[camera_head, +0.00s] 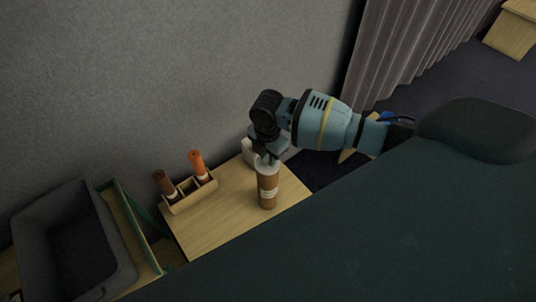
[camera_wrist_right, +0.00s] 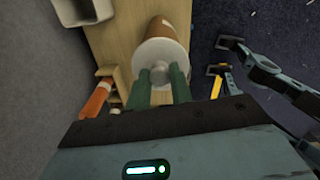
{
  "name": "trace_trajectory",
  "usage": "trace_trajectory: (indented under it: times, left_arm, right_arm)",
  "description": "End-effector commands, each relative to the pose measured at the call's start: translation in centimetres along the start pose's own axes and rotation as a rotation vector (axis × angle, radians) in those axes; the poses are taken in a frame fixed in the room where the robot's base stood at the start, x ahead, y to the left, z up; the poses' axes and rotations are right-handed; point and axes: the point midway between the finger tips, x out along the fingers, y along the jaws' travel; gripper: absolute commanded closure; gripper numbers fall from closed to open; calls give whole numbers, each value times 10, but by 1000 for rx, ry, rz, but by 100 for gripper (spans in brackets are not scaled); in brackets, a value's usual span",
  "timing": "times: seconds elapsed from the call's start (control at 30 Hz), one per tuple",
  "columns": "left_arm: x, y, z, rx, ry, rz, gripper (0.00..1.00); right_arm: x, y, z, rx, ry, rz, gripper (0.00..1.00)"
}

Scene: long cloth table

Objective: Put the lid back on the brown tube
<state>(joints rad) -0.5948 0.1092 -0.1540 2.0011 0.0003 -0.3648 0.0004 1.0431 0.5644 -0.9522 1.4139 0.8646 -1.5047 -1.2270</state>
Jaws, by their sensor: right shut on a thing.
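The brown tube (camera_head: 268,191) stands upright on the small wooden table, with a pale label band around it. The pale lid (camera_wrist_right: 158,58) covers its top end in the right wrist view, and the brown side of the tube (camera_wrist_right: 168,29) shows beyond it. I cannot tell whether the lid is seated or held just above the rim. My right gripper (camera_head: 265,159) is over the tube, pointing down. Its green fingers (camera_wrist_right: 163,75) are shut on the lid.
A wooden holder (camera_head: 191,197) with a dark brown roll (camera_head: 163,183) and an orange roll (camera_head: 197,164) stands left of the tube. A white box (camera_head: 249,151) is behind my gripper. A grey bin (camera_head: 75,284) stands far left. The wooden table (camera_head: 222,222) is clear in front.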

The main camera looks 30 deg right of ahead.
Motion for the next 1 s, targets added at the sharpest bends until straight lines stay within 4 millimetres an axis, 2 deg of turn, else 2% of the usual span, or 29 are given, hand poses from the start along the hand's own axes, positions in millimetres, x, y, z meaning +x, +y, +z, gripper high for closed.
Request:
trace_trajectory:
  times: [0.33,1.0]
  left_arm:
    - [-3,1,5,-1,-10,1,37]
    - [-1,0,-2,1,2,0,37]
  right_arm:
    - [1,0,0,0,0,0,100]
    - [3,0,0,0,0,0,100]
